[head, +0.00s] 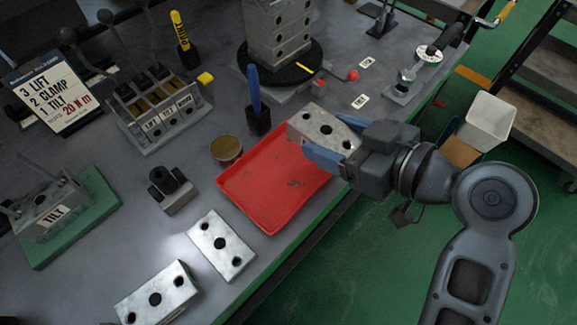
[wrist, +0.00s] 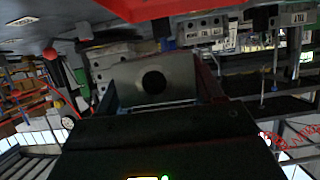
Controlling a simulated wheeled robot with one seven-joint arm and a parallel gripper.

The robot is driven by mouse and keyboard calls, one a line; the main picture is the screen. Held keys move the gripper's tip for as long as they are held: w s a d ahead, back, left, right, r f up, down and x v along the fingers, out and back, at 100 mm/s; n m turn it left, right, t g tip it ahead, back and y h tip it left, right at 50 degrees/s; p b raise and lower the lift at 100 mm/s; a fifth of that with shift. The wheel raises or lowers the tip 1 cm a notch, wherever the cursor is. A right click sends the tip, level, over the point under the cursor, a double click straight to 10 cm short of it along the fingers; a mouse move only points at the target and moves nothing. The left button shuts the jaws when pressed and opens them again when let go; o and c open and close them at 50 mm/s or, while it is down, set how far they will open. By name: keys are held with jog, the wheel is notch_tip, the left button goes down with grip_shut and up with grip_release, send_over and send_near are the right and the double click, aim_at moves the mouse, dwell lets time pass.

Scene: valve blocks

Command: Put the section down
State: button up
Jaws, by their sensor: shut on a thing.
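My gripper (head: 335,160) is shut on a grey metal valve section (head: 320,128), a block with a large dark hole in its middle and smaller holes beside it. The section is held over the far right part of the red tray (head: 262,215), and how high above it I cannot tell. In the wrist view the held section (wrist: 181,82) sits between the fingers with its large hole facing the camera. Two similar sections lie on the bench: one (head: 217,258) just below the tray, the other (head: 170,282) at the bottom left.
A block stack (head: 277,32) stands on a black round base at the back. A blue-handled tool (head: 254,90) stands upright beside the tray, near a round tin (head: 226,149). A lever bank (head: 165,125) is at left. The bench's front edge runs below the tray.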

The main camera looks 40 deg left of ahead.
send_over(289, 179)
notch_tip(289, 179, down, 4)
jog(key=shift+w+d+r, duration=0.1)
jog(key=shift+f+p, duration=0.35)
jog(key=shift+f, duration=1.75)
jog(key=shift+f, duration=0.1)
jog(key=o, duration=1.4)
jog(key=v, duration=1.2)
jog(key=shift+b, duration=0.4)
